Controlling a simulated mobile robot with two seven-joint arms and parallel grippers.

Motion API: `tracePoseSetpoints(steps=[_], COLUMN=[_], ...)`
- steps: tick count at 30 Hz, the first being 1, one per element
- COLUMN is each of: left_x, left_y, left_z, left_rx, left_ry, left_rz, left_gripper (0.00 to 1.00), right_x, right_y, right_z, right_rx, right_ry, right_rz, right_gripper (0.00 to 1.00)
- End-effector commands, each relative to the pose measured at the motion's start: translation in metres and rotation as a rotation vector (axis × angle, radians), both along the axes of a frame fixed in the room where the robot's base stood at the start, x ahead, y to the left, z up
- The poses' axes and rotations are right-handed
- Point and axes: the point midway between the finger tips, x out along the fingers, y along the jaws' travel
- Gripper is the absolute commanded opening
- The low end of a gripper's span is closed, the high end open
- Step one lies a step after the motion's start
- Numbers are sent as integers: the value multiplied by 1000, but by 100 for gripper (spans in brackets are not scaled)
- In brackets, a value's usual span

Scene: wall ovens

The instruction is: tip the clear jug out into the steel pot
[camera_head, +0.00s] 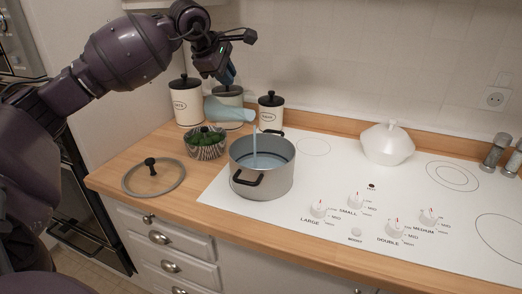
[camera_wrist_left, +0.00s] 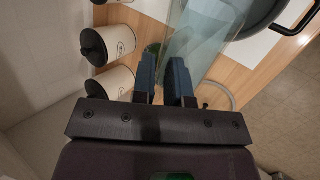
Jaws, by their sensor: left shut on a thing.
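The clear jug (camera_head: 228,110) is tilted far over, its mouth toward the right above the steel pot (camera_head: 262,181). A pale blue stream (camera_head: 254,143) runs from the jug into the pot, and bluish liquid (camera_head: 265,160) shows inside it. My left gripper (camera_head: 230,78) is above the jug, shut on it. In the left wrist view the fingers (camera_wrist_left: 166,80) meet the jug's glass (camera_wrist_left: 205,40), and part of the pot (camera_wrist_left: 250,20) shows at the top right. The pot stands on the white hob without a lid. My right gripper is in neither view.
Black-lidded canisters (camera_head: 185,103) stand by the wall behind the jug. A patterned bowl of greens (camera_head: 206,147) sits left of the pot. A glass lid (camera_head: 153,177) lies on the wooden counter. A white lidded dish (camera_head: 387,145) stands on the hob (camera_head: 330,175), whose right side is mostly clear.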

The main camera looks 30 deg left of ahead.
Motion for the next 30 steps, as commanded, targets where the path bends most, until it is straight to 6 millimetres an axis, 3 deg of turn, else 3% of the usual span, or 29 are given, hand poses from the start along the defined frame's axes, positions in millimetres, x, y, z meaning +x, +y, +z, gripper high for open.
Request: tracePoseSetpoints(steps=[3,8,14,19,30], left_x=[3,2,6,5,-1], left_y=[-6,-11,-18,-24,2], left_z=[-3,8,0,14,0], left_rx=[23,56,107,154,-6], left_ry=[7,5,31,27,-2], left_rz=[0,1,-1,0,4], left_gripper=[0,0,0,0,0], right_x=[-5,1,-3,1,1], right_y=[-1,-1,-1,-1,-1], right_z=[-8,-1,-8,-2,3], right_rx=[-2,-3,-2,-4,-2], right_ry=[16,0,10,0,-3], right_rz=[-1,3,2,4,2], right_gripper=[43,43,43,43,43])
